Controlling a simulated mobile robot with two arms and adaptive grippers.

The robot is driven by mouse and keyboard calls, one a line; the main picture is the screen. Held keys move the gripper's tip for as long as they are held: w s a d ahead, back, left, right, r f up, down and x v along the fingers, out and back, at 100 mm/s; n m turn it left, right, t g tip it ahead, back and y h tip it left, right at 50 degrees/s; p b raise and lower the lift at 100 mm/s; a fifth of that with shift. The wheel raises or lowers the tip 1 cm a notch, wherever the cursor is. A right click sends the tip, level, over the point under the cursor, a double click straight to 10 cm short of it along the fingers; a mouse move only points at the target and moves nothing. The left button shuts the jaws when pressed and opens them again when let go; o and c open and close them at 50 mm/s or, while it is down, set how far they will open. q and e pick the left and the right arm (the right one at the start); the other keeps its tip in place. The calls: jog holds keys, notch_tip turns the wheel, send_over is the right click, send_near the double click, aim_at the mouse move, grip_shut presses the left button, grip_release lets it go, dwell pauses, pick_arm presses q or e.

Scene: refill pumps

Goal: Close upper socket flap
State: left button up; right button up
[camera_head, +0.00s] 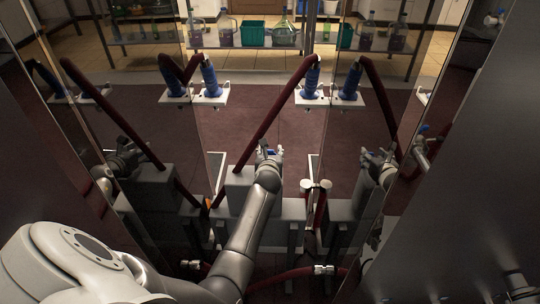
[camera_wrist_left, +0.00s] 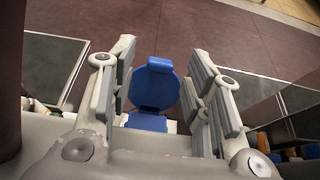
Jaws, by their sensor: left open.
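The blue round socket flap (camera_wrist_left: 153,88) stands raised in the left wrist view, with a thicker tab on its top edge and a blue hinge part below it. My left gripper (camera_wrist_left: 162,80) is open, with its grey finger pads on either side of the flap and gaps to both. In the head view my left gripper (camera_head: 269,153) is at the top of a grey box (camera_head: 240,190), and a little of the blue flap (camera_head: 270,152) shows between the fingers. The socket opening is hidden. My right gripper is not in view.
Glass side panels mirror the arm and hoses. Metal valves (camera_head: 316,186) stand right of the box. Jugs and a green crate (camera_head: 253,33) sit on a shelf behind.

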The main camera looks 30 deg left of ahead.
pick_arm(q)
grip_shut()
dwell(0.3)
jog(key=shift+r, duration=0.1)
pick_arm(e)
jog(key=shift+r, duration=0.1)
pick_arm(q)
jog(key=shift+w+r+p, duration=0.1)
jog(key=shift+p, duration=0.2)
